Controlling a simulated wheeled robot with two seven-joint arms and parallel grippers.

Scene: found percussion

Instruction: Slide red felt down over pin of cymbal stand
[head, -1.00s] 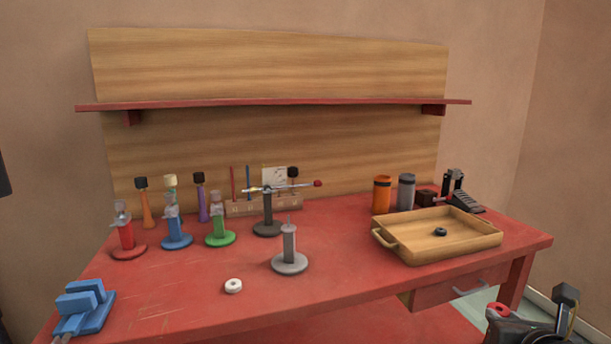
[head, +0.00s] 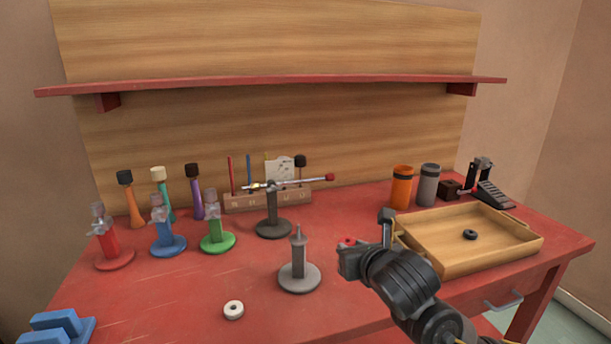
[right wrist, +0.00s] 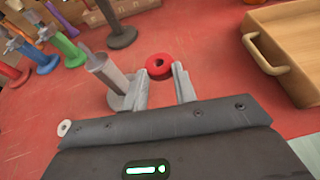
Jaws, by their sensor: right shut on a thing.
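The grey cymbal stand (head: 299,267) stands upright on the red table, with a thin pin at its top. In the right wrist view the stand (right wrist: 107,75) is just left of my fingers. My right gripper (head: 352,247) is to the right of the stand, apart from it. It is shut on the red felt (right wrist: 158,66), a ring with a dark hole, held at the fingertips (right wrist: 165,82). In the head view only a bit of the felt (head: 348,242) shows; the gripper hides most of it. My left gripper is not in view.
A white ring (head: 233,310) lies on the table left of the stand. A wooden tray (head: 440,262) holding a black ring is at the right. A dark stand (head: 273,228) with a crossbar is behind. Red, blue and green stands are at the left.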

